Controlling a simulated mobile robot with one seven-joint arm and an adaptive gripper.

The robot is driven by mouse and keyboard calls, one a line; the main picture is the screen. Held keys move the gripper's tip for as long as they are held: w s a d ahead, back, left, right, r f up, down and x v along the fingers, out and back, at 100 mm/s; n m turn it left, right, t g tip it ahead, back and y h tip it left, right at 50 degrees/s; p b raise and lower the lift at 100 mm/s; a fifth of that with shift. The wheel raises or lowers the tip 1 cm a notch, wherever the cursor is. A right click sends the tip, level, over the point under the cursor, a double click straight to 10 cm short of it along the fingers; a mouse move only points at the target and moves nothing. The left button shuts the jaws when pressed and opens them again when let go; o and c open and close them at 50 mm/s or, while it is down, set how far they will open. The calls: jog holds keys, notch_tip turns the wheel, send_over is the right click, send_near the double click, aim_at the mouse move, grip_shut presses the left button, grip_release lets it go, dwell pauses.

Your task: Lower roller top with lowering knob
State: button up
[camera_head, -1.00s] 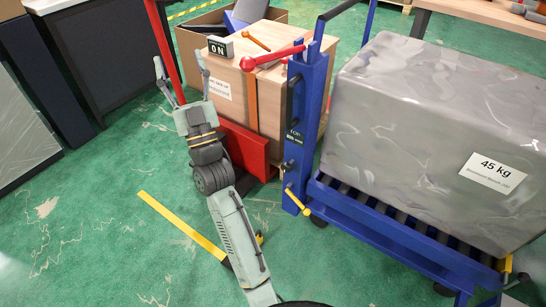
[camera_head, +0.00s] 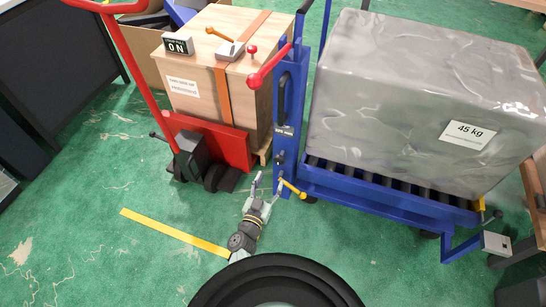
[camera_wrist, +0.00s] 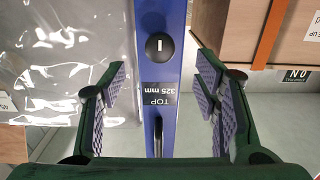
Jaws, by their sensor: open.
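A blue cart post (camera_head: 290,100) stands at the left end of the roller top (camera_head: 400,190), which carries a grey wrapped 45 kg block (camera_head: 420,95). In the wrist view a round black knob (camera_wrist: 159,46) with a white line is on the post (camera_wrist: 172,100), near a label reading TOP 325 mm (camera_wrist: 159,92), seen upside down. A red ball-ended lever (camera_head: 256,80) and a yellow handle (camera_head: 292,189) are also on the post. My gripper (camera_head: 267,184) is open near the lower post. In the wrist view my gripper (camera_wrist: 160,80) has its fingers on either side of the post, empty.
A red pallet truck (camera_head: 225,145) with a wooden crate (camera_head: 205,88) stands close left of the post. A yellow floor strip (camera_head: 175,233) lies on the green floor.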

aim_at(278, 163)
jog(key=x, duration=1)
jog(key=shift+w+d+p, duration=0.15)
jog(key=shift+w+p, duration=0.15)
jog(key=shift+p, duration=0.05)
jog(key=c, duration=1.2)
